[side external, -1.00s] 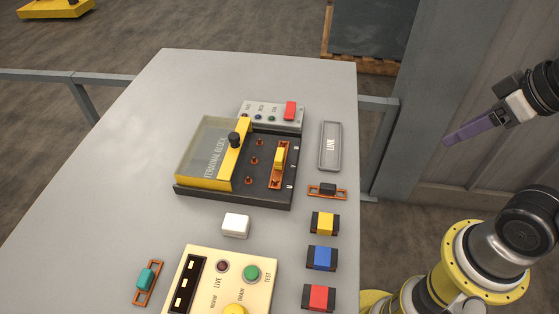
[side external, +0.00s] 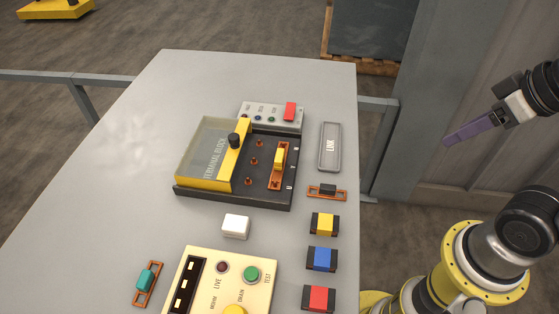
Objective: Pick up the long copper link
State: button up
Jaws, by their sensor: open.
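Three copper links with coloured grips are in view. One with a yellow grip (side external: 278,168) lies on the dark terminal block (side external: 236,198), beside its copper studs. One with a black grip (side external: 327,191) lies on the table right of the block. One with a teal grip (side external: 147,284) lies at the lower left of the table. The one on the block looks longest, but perspective makes this uncertain. My gripper (side external: 450,138), with purple fingers, is open and empty off the table's right side, apart from every link. Its fingers overlap, so the gap between them is hidden.
A grey tray marked LINK (side external: 330,147) lies right of the block. Yellow, blue and red blocks (side external: 322,258) line the table's right side. A white block (side external: 236,226) and a cream test panel (side external: 218,252) are in front. A clear cover (side external: 207,145) stands over the block's left part.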

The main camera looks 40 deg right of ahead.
jog(key=w+a+r+m, duration=0.2)
jog(key=w+r+m, duration=0.5)
jog(key=r, duration=0.1)
jog(key=m+g, duration=0.2)
jog(key=g, duration=0.4)
send_over(279, 155)
notch_tip(279, 155, down, 11)
jog(key=f, duration=0.7)
jog(key=shift+s+d+f, duration=0.15)
jog(key=shift+s+f, duration=0.05)
jog(key=shift+s, duration=0.05)
jog(key=shift+w+f, duration=0.2)
jog(key=shift+f, duration=2.75)
